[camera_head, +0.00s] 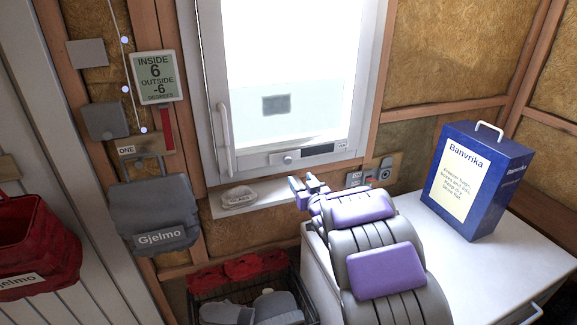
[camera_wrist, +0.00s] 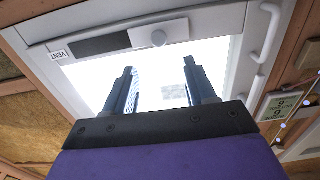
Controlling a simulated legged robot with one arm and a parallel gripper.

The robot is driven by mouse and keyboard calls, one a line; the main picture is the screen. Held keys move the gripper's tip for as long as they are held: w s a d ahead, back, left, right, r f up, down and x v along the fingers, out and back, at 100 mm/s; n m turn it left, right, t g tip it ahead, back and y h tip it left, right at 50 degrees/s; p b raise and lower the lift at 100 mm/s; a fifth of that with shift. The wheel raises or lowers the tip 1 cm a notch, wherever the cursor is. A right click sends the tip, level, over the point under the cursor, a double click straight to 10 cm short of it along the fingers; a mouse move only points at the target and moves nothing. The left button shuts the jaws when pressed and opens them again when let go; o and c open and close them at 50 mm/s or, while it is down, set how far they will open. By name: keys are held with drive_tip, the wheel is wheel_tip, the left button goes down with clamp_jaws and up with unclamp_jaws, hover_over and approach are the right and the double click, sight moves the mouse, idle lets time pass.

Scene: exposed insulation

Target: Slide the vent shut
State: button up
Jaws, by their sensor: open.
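The vent (camera_head: 318,152) is a slim strip in the lower rail of the white window frame, with a dark slot on its right part and a small "VENT" label at its right end. Its round knob (camera_head: 288,160) sits left of the dark slot. In the wrist view the picture is turned over: the knob (camera_wrist: 158,38) is right of the dark slot (camera_wrist: 100,45), and the label (camera_wrist: 59,54) is at far left. My gripper (camera_head: 304,184) is open and empty, below and apart from the vent. In the wrist view its two fingers (camera_wrist: 160,68) point toward the window, with the knob beyond the gap.
A window handle (camera_head: 224,140) stands upright at the left of the pane. A sill (camera_head: 270,200) with a small dish (camera_head: 238,197) lies below. A blue box (camera_head: 478,180) stands on the white cabinet (camera_head: 500,255) at right. A wire basket (camera_head: 250,300) is at lower left.

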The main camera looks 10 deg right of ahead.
sight(289, 161)
drive_tip(key=w, duration=0.3)
drive_tip(key=w+a, duration=0.1)
drive_tip(key=w, duration=0.2)
drive_tip(key=w+a+b, duration=0.1)
drive_tip(key=w, duration=0.2)
drive_tip(key=shift+w, duration=0.35)
drive_tip(key=shift+w+d, duration=0.15)
drive_tip(key=shift+w, duration=0.5)
drive_tip(key=shift+a, duration=0.2)
drive_tip(key=c, duration=0.3)
clamp_jaws()
drive_tip(key=shift+d, duration=0.1)
